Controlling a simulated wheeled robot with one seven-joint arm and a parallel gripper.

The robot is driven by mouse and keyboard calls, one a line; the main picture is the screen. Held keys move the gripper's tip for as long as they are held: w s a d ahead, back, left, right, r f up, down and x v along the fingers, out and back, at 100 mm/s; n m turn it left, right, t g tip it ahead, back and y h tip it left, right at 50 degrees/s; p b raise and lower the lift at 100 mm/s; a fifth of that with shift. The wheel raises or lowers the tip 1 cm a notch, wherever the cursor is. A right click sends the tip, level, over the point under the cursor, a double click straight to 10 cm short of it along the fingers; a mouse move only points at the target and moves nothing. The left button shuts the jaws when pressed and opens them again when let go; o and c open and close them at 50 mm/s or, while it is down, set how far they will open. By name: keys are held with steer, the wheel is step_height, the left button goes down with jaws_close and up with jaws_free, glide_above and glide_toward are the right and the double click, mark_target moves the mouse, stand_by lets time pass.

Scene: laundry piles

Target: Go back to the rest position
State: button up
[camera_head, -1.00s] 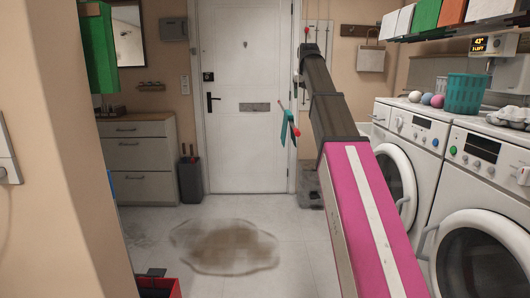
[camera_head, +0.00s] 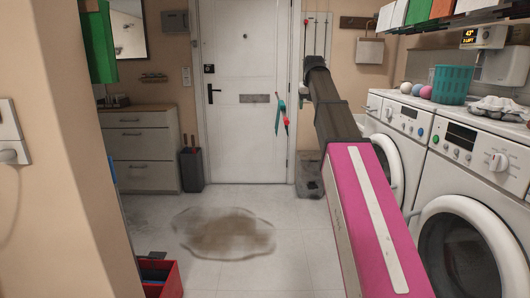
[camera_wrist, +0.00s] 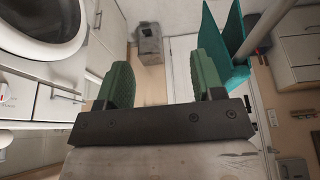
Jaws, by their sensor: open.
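My gripper (camera_wrist: 162,72) shows in the wrist view with its two green, ridged fingers wide apart. Nothing sits between them. In the head view my pink and dark grey arm reaches forward and up across the right half. The gripper's fingers cannot be made out clearly there. A teal and red piece shows beside the arm, in front of the door; I cannot tell what it is.
Two white washing machines (camera_head: 470,165) stand on the right, with a teal basket (camera_head: 450,85) on top. A white door (camera_head: 240,140) is ahead. A brown puddle (camera_head: 225,235) lies on the floor. A drawer cabinet (camera_head: 145,152) and red bin (camera_head: 160,280) are left.

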steer(key=s+f+g, duration=0.1)
steer(key=s+f, duration=0.2)
steer(key=f, duration=0.7)
steer(key=s+f, duration=0.4)
steer(key=f, duration=0.6)
steer(key=s+f+g, duration=0.1)
steer(key=s+f, duration=0.2)
steer(key=f, duration=0.7)
steer(key=s+f+g, duration=0.2)
steer(key=s+f, duration=2)
steer(key=f, duration=0.2)
steer(key=shift+s+f, duration=0.3)
